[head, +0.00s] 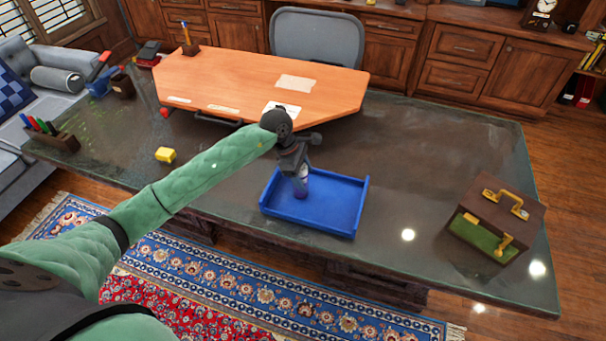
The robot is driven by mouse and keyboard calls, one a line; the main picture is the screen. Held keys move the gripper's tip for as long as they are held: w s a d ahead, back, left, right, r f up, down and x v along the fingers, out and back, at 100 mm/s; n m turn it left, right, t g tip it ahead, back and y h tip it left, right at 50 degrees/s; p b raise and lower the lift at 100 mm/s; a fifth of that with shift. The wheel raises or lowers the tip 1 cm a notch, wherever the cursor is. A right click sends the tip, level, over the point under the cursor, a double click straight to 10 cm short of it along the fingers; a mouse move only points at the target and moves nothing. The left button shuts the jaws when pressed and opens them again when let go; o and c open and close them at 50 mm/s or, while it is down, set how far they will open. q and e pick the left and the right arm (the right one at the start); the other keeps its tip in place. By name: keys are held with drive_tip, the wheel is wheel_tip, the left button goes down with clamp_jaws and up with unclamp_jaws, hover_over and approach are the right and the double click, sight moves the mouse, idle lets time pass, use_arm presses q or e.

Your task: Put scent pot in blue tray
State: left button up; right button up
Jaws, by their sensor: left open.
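The blue tray (335,205) lies on the dark desk top near its front edge. A small purple and whitish pot (302,183), which looks like the scent pot, stands upright at the tray's left part. My left gripper (299,170) points down right over the pot and is open. Its fingers partly hide the pot's upper part, and I cannot tell whether they touch it. My right gripper is out of view.
An orange wooden board (330,85) covers the back. A brown box with gold handles (520,222) stands at the right. The desk between tray and box is clear.

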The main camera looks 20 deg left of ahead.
use_arm(q)
drive_tip(key=shift+r, duration=0.1)
drive_tip(key=shift+r, duration=0.1)
drive_tip(key=shift+a+r, duration=0.15)
drive_tip(key=shift+r, duration=0.05)
drive_tip(key=shift+a+r, duration=0.1)
drive_tip(key=shift+r, duration=0.2)
drive_tip(key=b+v, duration=0.3)
drive_tip(key=v, duration=0.7)
drive_tip(key=shift+r+b, duration=0.3)
drive_tip(key=shift+b, duration=0.05)
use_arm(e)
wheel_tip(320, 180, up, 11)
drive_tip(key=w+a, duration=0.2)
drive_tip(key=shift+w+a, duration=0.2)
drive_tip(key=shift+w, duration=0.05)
use_arm(q)
drive_tip(key=shift+a, duration=0.1)
